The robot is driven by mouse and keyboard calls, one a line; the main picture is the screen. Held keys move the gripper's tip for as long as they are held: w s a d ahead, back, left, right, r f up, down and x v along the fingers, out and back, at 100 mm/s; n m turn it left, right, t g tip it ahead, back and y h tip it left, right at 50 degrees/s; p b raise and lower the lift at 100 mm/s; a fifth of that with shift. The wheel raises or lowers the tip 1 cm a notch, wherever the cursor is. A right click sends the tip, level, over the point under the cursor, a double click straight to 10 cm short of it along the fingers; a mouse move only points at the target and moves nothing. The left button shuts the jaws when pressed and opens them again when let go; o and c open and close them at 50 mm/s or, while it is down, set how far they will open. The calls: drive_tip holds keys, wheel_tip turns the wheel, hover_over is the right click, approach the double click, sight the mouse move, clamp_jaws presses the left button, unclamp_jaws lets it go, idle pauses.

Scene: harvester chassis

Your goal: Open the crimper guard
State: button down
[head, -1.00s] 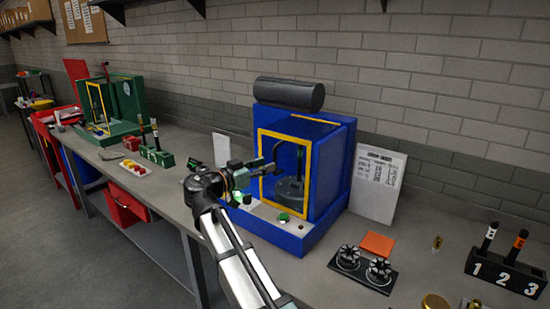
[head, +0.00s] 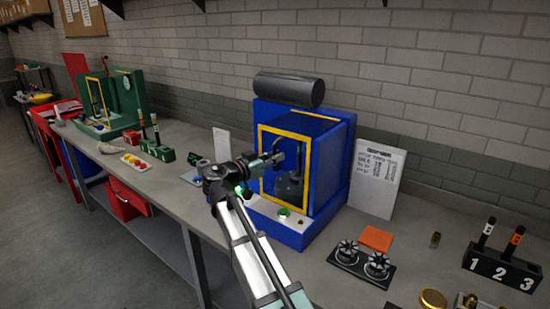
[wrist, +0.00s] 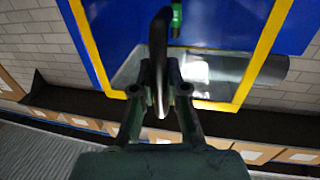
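The blue crimper (head: 335,170) stands on the bench with a yellow-framed guard (head: 284,126) across its front opening. The guard looks closed. Its yellow frame also shows in the wrist view (wrist: 262,50). A dark curved handle (wrist: 159,38) stands out from the guard. My gripper (head: 279,150) is at this handle from the left. In the wrist view my gripper (wrist: 161,78) has its fingers close together, one on each side of the handle, and looks shut on it. The exact contact is partly hidden by the fingers.
A dark cylinder (head: 289,89) lies on top of the crimper. A white printed sheet (head: 374,180) leans at its right. A black plate with two round fixtures (head: 361,260) and a numbered holder (head: 503,270) sit farther right. A green machine (head: 120,98) stands at the far left.

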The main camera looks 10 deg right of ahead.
drive_tip(key=shift+w, duration=0.1)
drive_tip(key=w+a+b, duration=1.1)
drive_tip(key=w, duration=0.2)
drive_tip(key=shift+w+a, duration=0.25)
drive_tip(key=shift+w, duration=0.1)
drive_tip(key=c, duration=1.2)
unclamp_jaws()
drive_tip(key=shift+s, duration=0.1)
drive_tip(key=v, duration=1.2)
